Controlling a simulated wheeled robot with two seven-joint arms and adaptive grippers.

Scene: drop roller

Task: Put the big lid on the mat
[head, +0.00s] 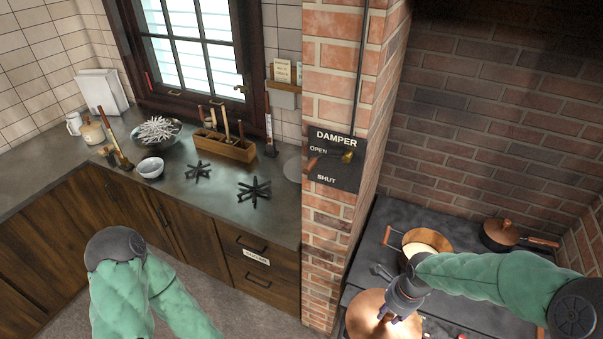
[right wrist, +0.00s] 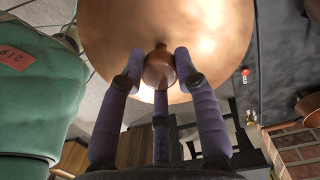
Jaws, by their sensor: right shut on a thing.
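The big copper lid (head: 362,312) is a wide round disc at the bottom edge of the head view, partly cut off by the frame. My right gripper (head: 392,315) is over it. In the right wrist view the gripper's fingers (right wrist: 160,72) are closed around the brown knob (right wrist: 159,70) at the middle of the lid (right wrist: 215,35). I cannot make out a mat for certain. A grey round edge (head: 292,170) shows on the counter beside the brick pillar, mostly hidden. My left arm is at the lower left; its gripper is out of the picture.
A copper pot (head: 440,238) with pale contents and a small lidded pan (head: 500,234) stand on the dark stove. A brick pillar (head: 330,235) separates stove and counter (head: 215,185).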

